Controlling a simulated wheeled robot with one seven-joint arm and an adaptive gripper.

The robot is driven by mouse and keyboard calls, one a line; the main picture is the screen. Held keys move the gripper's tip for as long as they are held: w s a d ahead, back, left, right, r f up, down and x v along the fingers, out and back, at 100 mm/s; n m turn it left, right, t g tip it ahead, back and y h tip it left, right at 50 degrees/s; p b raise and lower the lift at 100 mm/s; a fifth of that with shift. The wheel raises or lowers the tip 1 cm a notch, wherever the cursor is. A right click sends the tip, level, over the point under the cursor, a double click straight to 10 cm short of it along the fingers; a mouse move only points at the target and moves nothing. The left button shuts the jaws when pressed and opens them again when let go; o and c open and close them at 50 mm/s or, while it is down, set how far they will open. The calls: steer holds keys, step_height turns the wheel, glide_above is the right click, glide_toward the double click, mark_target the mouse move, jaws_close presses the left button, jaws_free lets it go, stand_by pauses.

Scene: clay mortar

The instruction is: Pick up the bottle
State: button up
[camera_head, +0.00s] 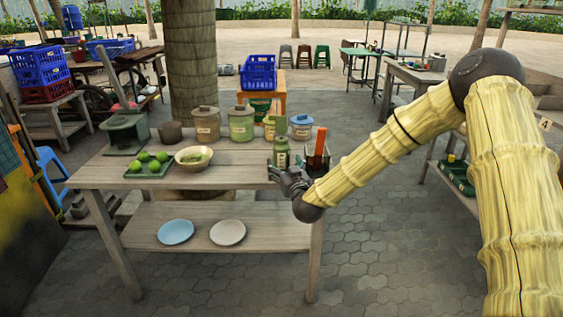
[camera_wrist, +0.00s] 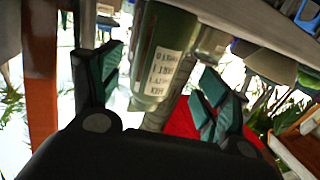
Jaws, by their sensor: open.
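The bottle (camera_head: 282,153) is dark green and stands upright near the right front edge of the wooden table. In the wrist view the bottle (camera_wrist: 165,42) shows a white label with dark print and appears between my two fingers, tilted in the picture. My gripper (camera_head: 289,180) is at the table's front edge, just in front of the bottle and slightly low. The gripper (camera_wrist: 157,92) is open, its dark green finger pads spread on both sides of the bottle. I cannot tell whether either pad touches it.
A dark holder with an orange upright piece (camera_head: 319,143) stands close right of the bottle. Lidded jars (camera_head: 241,125) line the back of the table (camera_head: 130,178). A bowl (camera_head: 193,157) and green fruits (camera_head: 152,162) are left. Two plates (camera_head: 228,232) lie on the lower shelf.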

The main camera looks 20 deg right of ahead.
mark_target(284, 160)
steer(key=shift+w+d+r, duration=0.1)
steer(key=shift+w+d, duration=0.05)
steer(key=shift+w, duration=1.2)
steer(key=shift+w+d+r, duration=0.1)
steer(key=shift+w+d, duration=0.05)
steer(key=shift+w, duration=1.15)
steer(key=c, duration=1.2)
